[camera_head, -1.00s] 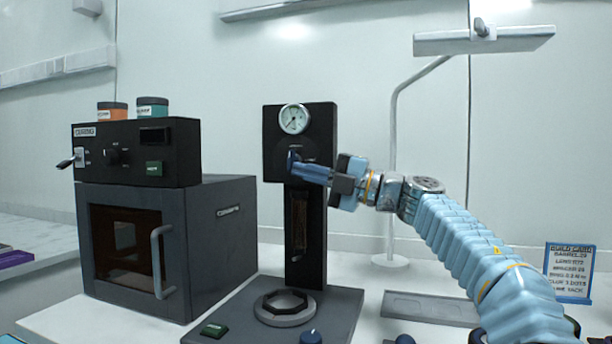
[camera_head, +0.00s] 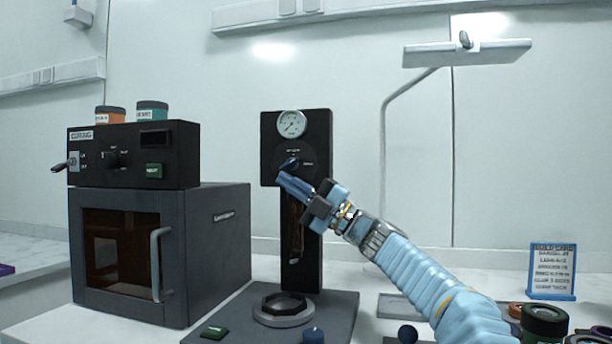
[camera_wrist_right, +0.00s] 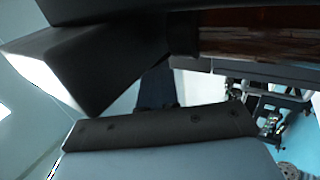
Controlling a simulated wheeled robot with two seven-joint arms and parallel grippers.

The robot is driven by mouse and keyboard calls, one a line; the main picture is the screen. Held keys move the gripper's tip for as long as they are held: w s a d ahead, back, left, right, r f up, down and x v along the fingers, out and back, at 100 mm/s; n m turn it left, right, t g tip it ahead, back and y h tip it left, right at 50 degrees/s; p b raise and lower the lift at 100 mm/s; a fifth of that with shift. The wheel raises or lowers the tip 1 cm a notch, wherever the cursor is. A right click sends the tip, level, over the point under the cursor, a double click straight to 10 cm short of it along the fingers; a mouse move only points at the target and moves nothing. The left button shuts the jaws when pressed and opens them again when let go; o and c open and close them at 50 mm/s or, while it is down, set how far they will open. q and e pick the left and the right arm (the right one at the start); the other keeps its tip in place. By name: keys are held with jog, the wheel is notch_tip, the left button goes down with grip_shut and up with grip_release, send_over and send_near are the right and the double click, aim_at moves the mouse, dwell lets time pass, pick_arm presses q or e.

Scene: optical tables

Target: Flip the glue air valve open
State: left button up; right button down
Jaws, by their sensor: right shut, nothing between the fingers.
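The glue air valve is a small blue lever (camera_head: 289,164) on the black dispenser panel, below a round gauge (camera_head: 292,124). The lever is tilted, with its raised end toward the upper right; small labels sit above it and to its right, too small to read. My right gripper (camera_head: 284,178) is shut and empty, its blue fingertips just below the lever. I cannot tell whether they touch it. In the right wrist view, dark parts fill much of the picture and the lever cannot be made out. My left gripper is not in view.
A curing oven (camera_head: 165,250) with two jars on top stands left. The dispenser base (camera_head: 345,305) holds a ring, a green button and a blue knob. A lamp stand (camera_head: 384,160) and a build card (camera_head: 552,270) are at the right, with jars in front of the card.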

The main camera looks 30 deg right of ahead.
jog(key=shift+w+a+p, duration=0.35)
jog(key=shift+w+a, duration=0.05)
jog(key=shift+w, duration=0.05)
dwell(1.3)
jog(key=b+v, duration=0.2)
jog(key=v, duration=0.5)
jog(key=shift+s+d, duration=0.15)
jog(key=shift+d, duration=0.05)
jog(key=shift+f, duration=0.15)
